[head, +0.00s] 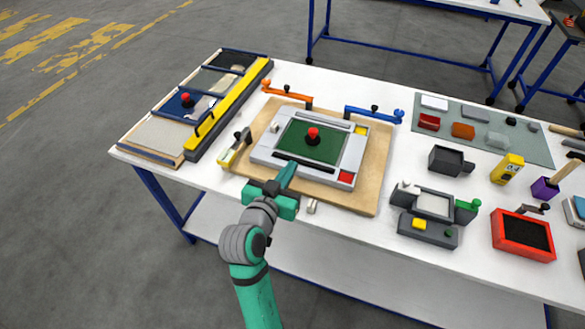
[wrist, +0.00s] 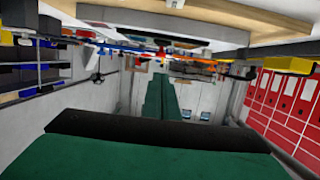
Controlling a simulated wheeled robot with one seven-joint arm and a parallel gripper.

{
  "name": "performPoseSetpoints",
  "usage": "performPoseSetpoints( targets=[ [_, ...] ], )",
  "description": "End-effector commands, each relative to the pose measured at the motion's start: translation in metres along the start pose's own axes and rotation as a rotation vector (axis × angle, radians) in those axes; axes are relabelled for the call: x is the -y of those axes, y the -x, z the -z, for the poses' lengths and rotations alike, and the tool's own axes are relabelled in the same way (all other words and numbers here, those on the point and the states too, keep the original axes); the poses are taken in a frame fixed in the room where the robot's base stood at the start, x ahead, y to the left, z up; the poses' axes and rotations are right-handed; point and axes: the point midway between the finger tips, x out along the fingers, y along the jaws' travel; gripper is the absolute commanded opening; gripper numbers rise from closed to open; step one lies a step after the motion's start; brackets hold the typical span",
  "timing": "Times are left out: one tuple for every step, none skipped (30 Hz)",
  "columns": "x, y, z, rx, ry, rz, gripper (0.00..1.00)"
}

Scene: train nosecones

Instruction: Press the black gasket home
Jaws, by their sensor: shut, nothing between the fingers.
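The black gasket (head: 318,168) appears as a dark strip along the near side of the green panel (head: 312,146), in a light grey frame (head: 262,146). Its left part lies close behind my fingertips in the head view. I cannot tell how deep it sits. My teal gripper (head: 291,167) is shut and empty at the near edge of the frame, its fingers pointing toward the strip. Whether they touch it is unclear. In the wrist view the shut green fingers (wrist: 161,95) point ahead, and I cannot make out the gasket there.
The frame lies on a wooden board (head: 368,190). An orange clamp (head: 290,97), a blue clamp (head: 375,114) and a yellow-and-grey clamp (head: 234,150) surround it. A red knob (head: 313,134) stands on the panel. A grey fixture (head: 428,232) stands to the right.

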Motion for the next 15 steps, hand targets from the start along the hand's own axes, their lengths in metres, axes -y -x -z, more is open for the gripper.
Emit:
performPoseSetpoints(
  targets=[
    [-0.001,-0.009,0.001,-0.001,0.0,-0.003,0.0],
    [-0.001,-0.014,0.001,-0.001,0.0,-0.003,0.0],
    [-0.001,-0.021,0.001,0.0,0.0,-0.003,0.0],
    [-0.001,-0.027,0.001,0.0,0.0,-0.003,0.0],
    [-0.001,-0.032,0.001,-0.001,0.0,-0.003,0.0],
    [-0.001,-0.04,0.001,-0.001,0.0,-0.003,0.0],
    [-0.001,-0.046,0.001,-0.001,0.0,-0.003,0.0],
    [-0.001,-0.051,0.001,-0.001,0.0,-0.003,0.0],
    [-0.002,-0.059,0.001,-0.001,-0.001,-0.004,0.0],
    [-0.002,-0.065,0.001,-0.001,-0.001,-0.004,0.0],
    [-0.001,-0.07,0.001,-0.001,0.0,-0.003,0.0],
    [-0.001,-0.077,0.001,-0.001,0.0,-0.002,0.0],
    [-0.001,-0.083,0.001,0.0,0.0,-0.002,0.0],
    [-0.001,-0.087,0.001,-0.001,-0.001,-0.002,0.0],
    [-0.001,-0.088,-0.009,0.003,0.002,-0.001,0.0]
  ],
)
